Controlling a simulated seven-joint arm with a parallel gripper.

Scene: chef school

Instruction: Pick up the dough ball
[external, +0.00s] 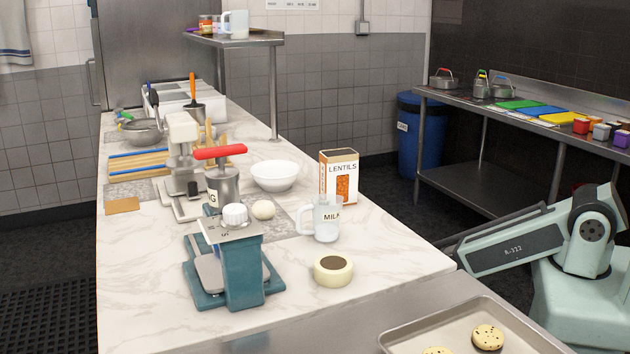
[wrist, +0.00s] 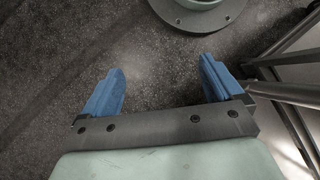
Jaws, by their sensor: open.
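A small, pale cream ball (external: 263,209), which looks like the dough ball, sits on the marble counter (external: 385,240) in the external view. It is just right of the teal press-like device (external: 243,275) and in front of a white bowl (external: 275,176). My gripper (wrist: 160,82) shows in the wrist view with its two blue fingers wide apart and nothing between them. It is over dark floor, away from the ball. The ball is not in the wrist view. In the external view my arm is at the right, beyond the counter edge, and the fingers are not visible.
A milk jug (external: 327,220), a lentils box (external: 339,176) and a round cream item with a brown top (external: 333,270) stand right of the ball. A red-handled metal canister (external: 222,185) stands left. A baking tray (external: 455,325) with cookies is at the front right.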

